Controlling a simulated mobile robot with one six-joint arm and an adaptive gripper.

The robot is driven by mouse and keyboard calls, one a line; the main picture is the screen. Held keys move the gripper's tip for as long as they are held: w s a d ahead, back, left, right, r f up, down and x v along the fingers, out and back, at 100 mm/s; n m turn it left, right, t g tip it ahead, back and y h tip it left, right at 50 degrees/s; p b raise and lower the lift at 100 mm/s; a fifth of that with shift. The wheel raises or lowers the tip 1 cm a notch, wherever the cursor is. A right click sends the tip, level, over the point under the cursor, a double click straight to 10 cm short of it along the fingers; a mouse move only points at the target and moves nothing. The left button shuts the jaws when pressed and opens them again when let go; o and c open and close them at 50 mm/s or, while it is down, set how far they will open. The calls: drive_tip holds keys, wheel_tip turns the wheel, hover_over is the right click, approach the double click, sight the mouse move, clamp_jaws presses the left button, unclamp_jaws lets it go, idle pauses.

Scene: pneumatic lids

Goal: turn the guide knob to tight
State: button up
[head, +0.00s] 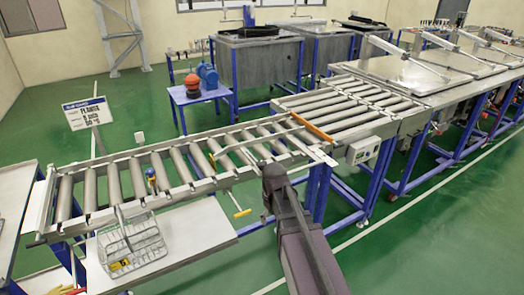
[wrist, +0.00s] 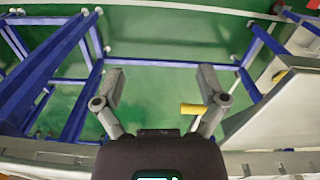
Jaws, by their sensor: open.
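A yellow bar-shaped handle (head: 242,213), which looks like the guide knob, sits on a thin rod below the front edge of the roller conveyor (head: 172,165). In the wrist view a yellow bar (wrist: 193,109), apparently the same knob, shows just inside my right-hand finger. Whether it touches the finger or lies lower, I cannot tell. My gripper (wrist: 160,76) is open, with its two grey fingers wide apart and nothing held between them. In the head view my dark arm stands right of the handle and the fingers cannot be made out. No tight mark on the knob is readable.
An orange bar (head: 313,127) and pale guide rails cross the rollers. A control box (head: 363,150) sits right of my arm. A wire basket (head: 130,243) stands on a front shelf. Blue legs (wrist: 67,65) frame the left of the wrist view; green floor lies beyond.

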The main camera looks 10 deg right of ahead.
sight(262, 163)
drive_tip(key=w+r+n+p, duration=1.1)
drive_tip(key=w+r+p, duration=0.9)
drive_tip(key=r+p, duration=0.1)
drive_tip(key=shift+w+r+n, duration=0.4)
drive_tip(key=shift+r, duration=0.35)
drive_tip(key=shift+d+f, duration=0.1)
drive_tip(key=shift+f, duration=0.1)
wheel_tip(262, 163, down, 13)
drive_tip(key=b, duration=1.3)
drive_tip(key=shift+s+f+b, duration=0.1)
drive_tip(key=shift+f+b, duration=0.1)
drive_tip(key=shift+b, duration=0.2)
drive_tip(key=c, duration=1.2)
